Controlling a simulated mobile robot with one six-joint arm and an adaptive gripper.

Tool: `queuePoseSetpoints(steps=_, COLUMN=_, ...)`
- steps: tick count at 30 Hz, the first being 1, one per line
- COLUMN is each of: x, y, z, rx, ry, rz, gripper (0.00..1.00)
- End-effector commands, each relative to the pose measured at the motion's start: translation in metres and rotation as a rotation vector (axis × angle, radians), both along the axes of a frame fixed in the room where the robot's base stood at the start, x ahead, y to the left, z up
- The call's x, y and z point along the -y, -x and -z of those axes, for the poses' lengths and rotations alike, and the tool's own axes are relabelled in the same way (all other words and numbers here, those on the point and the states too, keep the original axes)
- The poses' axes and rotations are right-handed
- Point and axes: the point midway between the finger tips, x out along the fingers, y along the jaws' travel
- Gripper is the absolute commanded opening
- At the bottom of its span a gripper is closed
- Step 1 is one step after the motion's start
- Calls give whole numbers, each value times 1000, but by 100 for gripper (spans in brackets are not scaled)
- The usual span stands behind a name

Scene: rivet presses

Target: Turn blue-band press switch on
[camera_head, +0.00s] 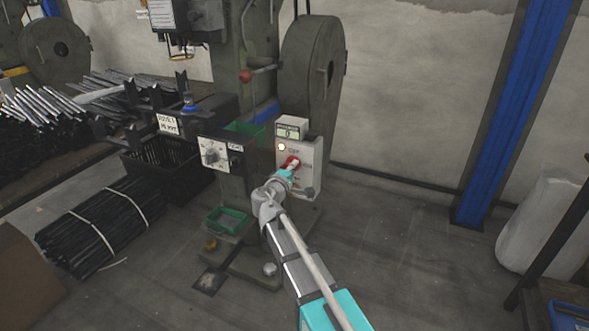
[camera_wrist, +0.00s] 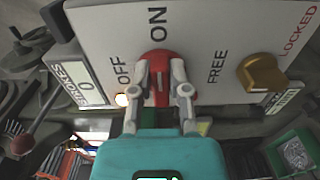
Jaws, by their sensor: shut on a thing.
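The press switch is a red rotary knob (camera_wrist: 158,62) on a light panel (camera_wrist: 220,40), with OFF to its left and ON above it in the wrist view. Its handle lies upright in that view and looks lined up with ON. My gripper (camera_wrist: 160,72) is shut on the knob, one finger on each side, covering part of it. In the head view the red knob (camera_head: 290,161) is partly hidden by my gripper (camera_head: 287,169). A blue band (camera_head: 265,113) shows on the press behind the panel.
A yellow FREE/LOCKED knob (camera_wrist: 262,73) sits on the same panel. A small lamp (camera_head: 281,147) glows beside the switch, near a counter (camera_head: 291,131) reading 0. A second control box (camera_head: 213,154) stands to the left. The floor right of the press is clear.

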Motion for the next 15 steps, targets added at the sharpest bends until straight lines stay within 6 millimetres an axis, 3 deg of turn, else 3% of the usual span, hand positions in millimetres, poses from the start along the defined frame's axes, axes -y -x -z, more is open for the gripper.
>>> queuePoseSetpoints(steps=14, x=1, y=1, z=1, rx=6, ry=-22, rz=3, gripper=0)
queuePoseSetpoints(steps=15, x=1, y=1, z=1, rx=6, ry=-22, rz=3, gripper=28)
